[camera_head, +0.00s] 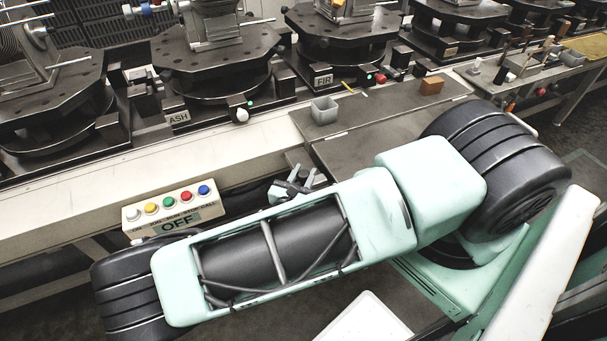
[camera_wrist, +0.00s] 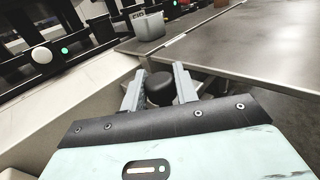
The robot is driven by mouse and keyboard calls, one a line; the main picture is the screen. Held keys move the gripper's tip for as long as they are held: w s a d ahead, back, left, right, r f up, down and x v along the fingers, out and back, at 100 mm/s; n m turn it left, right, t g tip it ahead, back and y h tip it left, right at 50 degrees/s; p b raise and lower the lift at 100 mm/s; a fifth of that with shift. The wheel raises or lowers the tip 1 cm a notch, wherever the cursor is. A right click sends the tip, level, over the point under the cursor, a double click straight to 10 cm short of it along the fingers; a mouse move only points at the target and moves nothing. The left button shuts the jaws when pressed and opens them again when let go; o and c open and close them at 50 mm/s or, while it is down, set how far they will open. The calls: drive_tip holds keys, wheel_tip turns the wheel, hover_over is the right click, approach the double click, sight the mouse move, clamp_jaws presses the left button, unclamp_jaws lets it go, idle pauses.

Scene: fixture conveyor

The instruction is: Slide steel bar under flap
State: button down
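My gripper (camera_head: 297,180) is over the front edge of the bench, left of the grey work surface. In the wrist view its two grey fingers (camera_wrist: 159,80) stand apart, with a dark rounded thing between them that I cannot identify. The gripper looks open and no bar shows in it. Round black fixtures stand along the conveyor: one labelled ASH (camera_head: 215,75), one labelled FIR (camera_head: 345,45), and one at far left (camera_head: 50,95). Thin light rods stick out of some fixtures. I cannot tell which thing is the steel bar or which part is the flap.
A grey bin (camera_head: 324,111) and a brown block (camera_head: 431,86) stand on the grey work surface (camera_head: 370,125). A button box (camera_head: 173,211) reading OFF is at the bench front. Several tools stand at far right. The bin also shows in the wrist view (camera_wrist: 148,25).

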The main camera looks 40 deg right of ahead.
sight(320, 179)
drive_tip(key=d+p, duration=0.1)
drive_tip(key=d, duration=0.1)
drive_tip(key=s+d+p, duration=0.1)
drive_tip(key=d, duration=0.1)
drive_tip(key=shift+s+r, duration=0.1)
drive_tip(key=shift+r, duration=0.05)
drive_tip(key=shift+s+d+p, duration=0.2)
drive_tip(key=shift+d+p, duration=0.15)
drive_tip(key=shift+d, duration=0.25)
drive_tip(key=c, duration=1.1)
unclamp_jaws()
drive_tip(key=shift+d, duration=0.1)
drive_tip(key=shift+f, duration=0.2)
drive_tip(key=shift+a, duration=0.4)
drive_tip(key=shift+b+v, duration=1.8)
drive_tip(key=shift+v, duration=6.6)
